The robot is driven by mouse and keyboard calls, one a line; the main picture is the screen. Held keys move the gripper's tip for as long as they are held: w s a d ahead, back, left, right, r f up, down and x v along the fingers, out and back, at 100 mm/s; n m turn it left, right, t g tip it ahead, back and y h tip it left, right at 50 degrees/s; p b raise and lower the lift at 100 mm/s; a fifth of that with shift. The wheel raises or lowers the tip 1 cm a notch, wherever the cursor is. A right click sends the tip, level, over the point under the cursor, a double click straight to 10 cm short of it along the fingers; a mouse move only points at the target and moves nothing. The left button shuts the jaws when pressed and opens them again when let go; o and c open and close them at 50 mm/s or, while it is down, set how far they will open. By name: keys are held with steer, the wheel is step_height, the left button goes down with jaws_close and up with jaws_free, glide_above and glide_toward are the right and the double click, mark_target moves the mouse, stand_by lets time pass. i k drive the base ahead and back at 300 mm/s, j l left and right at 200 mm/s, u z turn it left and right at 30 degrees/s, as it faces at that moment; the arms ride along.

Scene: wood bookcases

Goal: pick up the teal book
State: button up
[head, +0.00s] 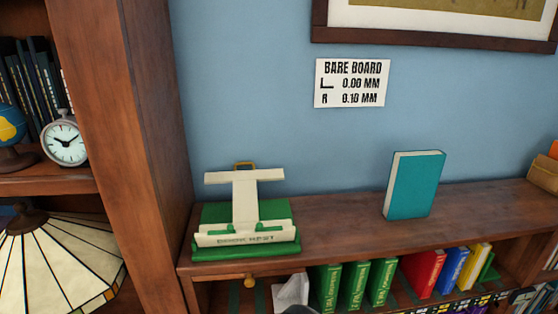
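The teal book (415,187) stands upright on the wooden top of the low bookcase (340,225), right of centre in the head view. Its teal cover faces me, and its pale page edges show along the top and left side. It stands alone, with clear wood around it. My gripper is not recognisable in this view. A small dark rounded shape shows at the bottom edge; I cannot tell what it is.
A green and cream book rest (246,236) stands left on the same top. Below are green books (355,284), a red book (423,272), blue and yellow books. A tall bookcase (125,150) rises at left. A box (544,172) sits far right.

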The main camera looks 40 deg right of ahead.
mark_target(414, 176)
steer(key=z, duration=2.4)
steer(key=i+l+u, duration=0.2)
steer(key=l+u, duration=1.3)
steer(key=l, duration=0.15)
steer(key=k+l+u, duration=0.1)
steer(key=l+u, duration=0.4)
steer(key=k+l+u, duration=0.2)
steer(key=l+u, duration=0.25)
steer(key=k+l+u, duration=0.3)
steer(key=l+u, duration=0.4)
steer(key=i+l, duration=0.1)
steer(key=l, duration=0.15)
steer(key=i+l, duration=0.15)
steer(key=l, duration=0.1)
